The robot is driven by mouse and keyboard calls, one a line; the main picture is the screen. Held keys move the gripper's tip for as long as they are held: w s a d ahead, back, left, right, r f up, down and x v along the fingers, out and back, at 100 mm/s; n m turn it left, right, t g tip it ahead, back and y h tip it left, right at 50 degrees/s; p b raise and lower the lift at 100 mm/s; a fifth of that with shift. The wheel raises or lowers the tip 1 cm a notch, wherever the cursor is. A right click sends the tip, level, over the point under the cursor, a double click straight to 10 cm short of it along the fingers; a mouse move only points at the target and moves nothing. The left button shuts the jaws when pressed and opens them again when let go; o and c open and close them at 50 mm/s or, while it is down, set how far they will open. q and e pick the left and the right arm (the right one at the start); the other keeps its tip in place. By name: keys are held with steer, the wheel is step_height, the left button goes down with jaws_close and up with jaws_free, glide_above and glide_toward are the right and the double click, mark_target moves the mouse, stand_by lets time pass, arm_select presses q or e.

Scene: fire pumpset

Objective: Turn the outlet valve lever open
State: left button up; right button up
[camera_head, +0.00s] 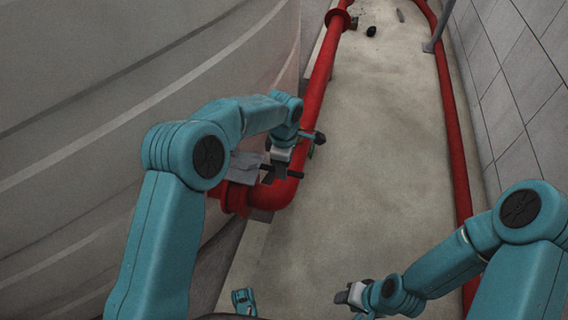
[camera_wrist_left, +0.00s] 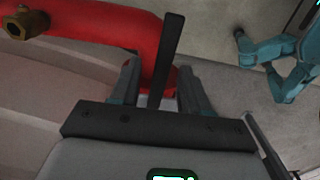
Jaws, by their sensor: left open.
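The outlet valve lever (camera_wrist_left: 170,55) is a dark flat bar. In the left wrist view it stands up between the two fingers of my left gripper (camera_wrist_left: 160,85), in front of the red pipe (camera_wrist_left: 105,40). The gripper is open, with a finger on each side of the lever; I cannot tell whether either finger touches it. In the head view my left gripper (camera_head: 292,158) is over the bend of the red pipe (camera_head: 280,190), and the arm hides part of the valve. My right gripper (camera_head: 350,295) is low in the head view, away from the pipe; its jaws are unclear.
A large grey tank (camera_head: 90,80) fills the left side. A second red pipe (camera_head: 455,140) runs along the tiled wall (camera_head: 510,70) on the right. The concrete floor (camera_head: 385,150) between is mostly clear, with small dark debris (camera_head: 371,31) far off. A brass fitting (camera_wrist_left: 25,22) shows in the wrist view.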

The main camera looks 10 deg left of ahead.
arm_select(q)
step_height(320, 180, up, 16)
steer(key=p, duration=0.5)
steer(key=shift+r, duration=0.15)
